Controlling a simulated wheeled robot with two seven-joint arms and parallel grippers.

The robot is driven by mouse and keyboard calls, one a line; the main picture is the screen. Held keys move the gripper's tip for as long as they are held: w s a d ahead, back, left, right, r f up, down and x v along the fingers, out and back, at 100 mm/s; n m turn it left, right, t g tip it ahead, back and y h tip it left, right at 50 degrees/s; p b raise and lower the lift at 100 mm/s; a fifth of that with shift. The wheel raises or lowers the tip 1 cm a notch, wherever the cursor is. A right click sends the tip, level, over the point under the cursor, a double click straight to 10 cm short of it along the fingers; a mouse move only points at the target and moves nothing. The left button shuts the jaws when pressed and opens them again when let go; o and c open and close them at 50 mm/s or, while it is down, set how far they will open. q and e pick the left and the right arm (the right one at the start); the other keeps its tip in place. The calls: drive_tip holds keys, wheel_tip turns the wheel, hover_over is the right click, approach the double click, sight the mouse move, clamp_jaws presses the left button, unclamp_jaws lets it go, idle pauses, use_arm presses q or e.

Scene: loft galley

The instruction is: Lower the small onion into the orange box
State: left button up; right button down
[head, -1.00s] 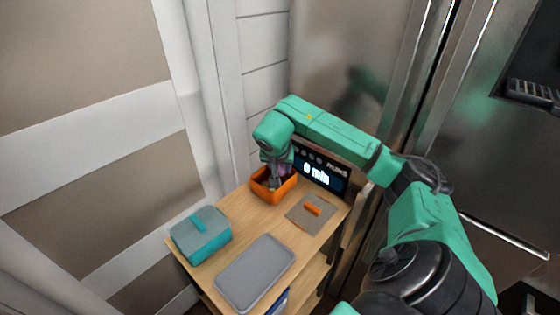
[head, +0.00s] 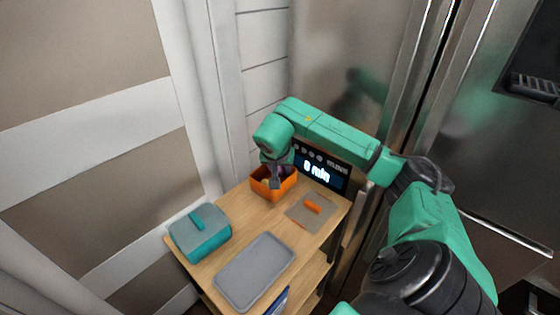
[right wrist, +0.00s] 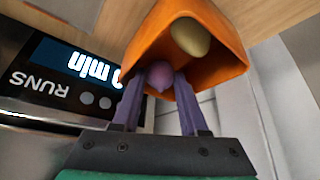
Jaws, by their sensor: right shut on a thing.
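The small onion (right wrist: 160,76) is purple and round. In the right wrist view it sits between the fingertips of my right gripper (right wrist: 158,84), which is shut on it. The orange box (head: 284,190) stands at the far end of the wooden shelf top; it also fills the upper middle of the right wrist view (right wrist: 218,68). The right gripper (head: 274,182) points down at the box opening, and the onion is at its mouth. Whether the onion touches the box floor is hidden. My left gripper is out of view.
A yellowish round item (right wrist: 190,37) lies in the box. A display panel (head: 320,172) stands close behind it.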

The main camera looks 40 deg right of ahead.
drive_tip(key=shift+f+b, duration=0.45)
drive_tip(key=shift+f, duration=0.35)
idle(0.4)
drive_tip(key=shift+c, duration=1.8)
unclamp_jaws()
drive_tip(key=shift+r, duration=0.15)
drive_tip(key=v, duration=1.4)
drive_tip(key=shift+a+p, duration=0.15)
drive_tip(key=shift+p, duration=0.3)
drive_tip(key=shift+s+r, duration=0.1)
drive_tip(key=shift+r, duration=0.05)
